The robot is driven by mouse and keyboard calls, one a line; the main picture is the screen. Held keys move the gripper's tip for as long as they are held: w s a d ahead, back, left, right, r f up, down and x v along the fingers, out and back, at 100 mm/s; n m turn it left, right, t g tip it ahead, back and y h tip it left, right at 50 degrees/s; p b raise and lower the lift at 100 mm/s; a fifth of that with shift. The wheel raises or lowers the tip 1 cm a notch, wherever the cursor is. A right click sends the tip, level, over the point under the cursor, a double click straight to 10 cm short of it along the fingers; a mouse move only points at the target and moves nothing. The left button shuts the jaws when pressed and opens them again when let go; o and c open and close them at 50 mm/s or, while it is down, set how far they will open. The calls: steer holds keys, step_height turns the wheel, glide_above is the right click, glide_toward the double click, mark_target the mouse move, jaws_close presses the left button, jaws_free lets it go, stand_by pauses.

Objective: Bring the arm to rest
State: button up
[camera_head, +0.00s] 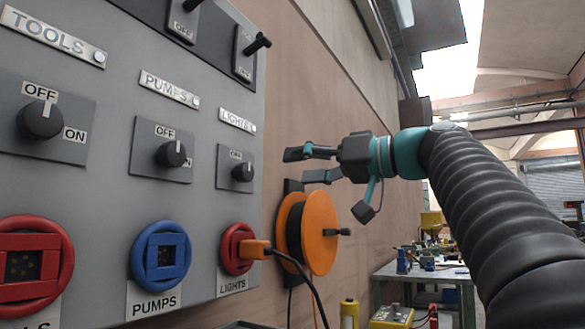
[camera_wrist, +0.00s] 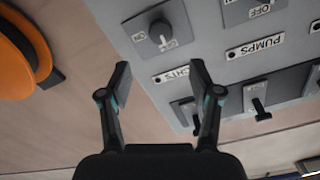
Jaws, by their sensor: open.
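My gripper (camera_head: 312,165) is open and empty in the head view, held in the air in front of the wall, to the right of the grey switch panel (camera_head: 112,75) and above the orange cable reel (camera_head: 320,232). In the wrist view my gripper (camera_wrist: 163,85) shows its two fingers spread apart with nothing between them. Beyond the fingertips is the lights switch knob (camera_wrist: 161,33), apart from the fingers. My arm reaches in from the right of the head view, and its sleeve hides part of the room.
The panel carries rotary knobs, a red tools socket (camera_head: 70,262), a blue pumps socket (camera_head: 160,283) and a red lights socket (camera_head: 229,262). An orange plug (camera_head: 254,249) with a black cable is in the lights socket. A workbench (camera_head: 430,272) with small items stands behind.

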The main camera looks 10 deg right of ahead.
stand_by(0.6)
steer(key=w+d+f+m+t+h, duration=0.1)
steer(key=w+d+f+m+h, duration=0.25)
steer(key=f, duration=0.35)
steer(key=w+d+f+m+h, duration=0.2)
steer(key=w+d+f+m, duration=0.15)
steer(key=f, duration=0.25)
step_height(320, 180, down, 14)
steer(key=s+d+r+m+g+h+p, duration=0.1)
steer(key=s+d+m+g+h, duration=0.1)
steer(key=h, duration=0.2)
steer(key=s+f+g+h+p, duration=0.35)
steer(key=s+f, duration=0.95)
steer(key=f, duration=0.5)
steer(key=s+a+f+n+p, duration=0.1)
steer(key=s+a+f, duration=0.1)
steer(key=s, duration=0.4)
steer(key=s+a+f+n+h+p, duration=0.1)
steer(key=s+a+f+n, duration=0.1)
steer(key=s, duration=0.4)
steer(key=shift+s+f+g+p, duration=0.3)
steer(key=shift+f+g+p, duration=0.15)
steer(key=shift+f, duration=0.35)
